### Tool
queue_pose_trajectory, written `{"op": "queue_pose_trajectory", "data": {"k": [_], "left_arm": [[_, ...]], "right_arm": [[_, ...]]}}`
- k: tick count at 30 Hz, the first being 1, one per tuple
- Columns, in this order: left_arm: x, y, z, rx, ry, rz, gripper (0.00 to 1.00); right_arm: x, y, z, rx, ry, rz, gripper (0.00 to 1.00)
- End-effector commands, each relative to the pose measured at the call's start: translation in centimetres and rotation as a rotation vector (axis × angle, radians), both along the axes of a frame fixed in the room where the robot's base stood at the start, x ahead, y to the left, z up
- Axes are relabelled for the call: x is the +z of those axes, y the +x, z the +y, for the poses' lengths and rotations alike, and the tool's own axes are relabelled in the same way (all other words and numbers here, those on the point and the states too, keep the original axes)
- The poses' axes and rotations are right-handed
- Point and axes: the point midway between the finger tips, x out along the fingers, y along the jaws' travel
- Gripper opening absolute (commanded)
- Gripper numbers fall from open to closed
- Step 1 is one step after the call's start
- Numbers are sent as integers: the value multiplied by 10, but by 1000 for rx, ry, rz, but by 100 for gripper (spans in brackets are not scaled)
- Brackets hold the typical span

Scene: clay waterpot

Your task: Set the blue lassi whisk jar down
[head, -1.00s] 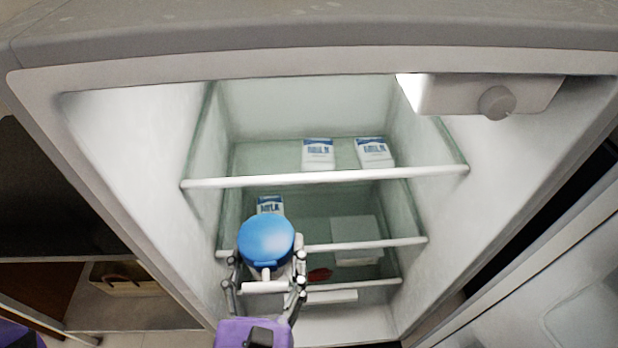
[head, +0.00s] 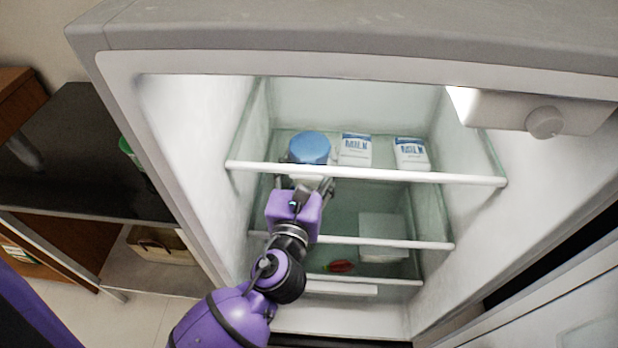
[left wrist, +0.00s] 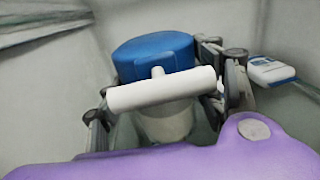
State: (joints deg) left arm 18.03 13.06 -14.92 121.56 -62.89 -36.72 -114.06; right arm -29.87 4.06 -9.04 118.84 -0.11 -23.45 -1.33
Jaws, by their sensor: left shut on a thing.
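The blue-lidded jar (head: 310,147) is at the left of the fridge's top glass shelf, left of a milk carton. In the left wrist view the jar (left wrist: 155,55) has a blue lid and a pale, clear body and looks upright. My left gripper (head: 305,184) reaches in from the front; its fingers stand on both sides of the jar's body in the left wrist view (left wrist: 165,118). It is shut on the jar. The shelf's front bar hides the jar's base in the head view, so I cannot tell whether it touches the glass. My right gripper is not in view.
Two milk cartons stand on the top shelf, one (head: 355,149) close right of the jar, another (head: 411,154) farther right. A white box (head: 383,238) and red item (head: 341,266) are lower down.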

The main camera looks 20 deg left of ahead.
Motion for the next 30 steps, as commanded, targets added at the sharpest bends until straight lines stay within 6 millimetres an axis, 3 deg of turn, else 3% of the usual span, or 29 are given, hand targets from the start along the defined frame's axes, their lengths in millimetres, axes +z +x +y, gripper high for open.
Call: {"op": "queue_pose_trajectory", "data": {"k": [10,24,25,28,30], "left_arm": [[-47,0,0,-1,0,-1,18],[-53,4,1,-1,0,-5,18],[-53,3,1,0,0,-3,66],[-52,3,1,0,0,-3,79],[-52,3,1,0,0,-3,81]], "right_arm": [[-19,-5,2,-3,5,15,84],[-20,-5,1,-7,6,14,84],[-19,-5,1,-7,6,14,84],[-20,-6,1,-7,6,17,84],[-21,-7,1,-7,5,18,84]]}}
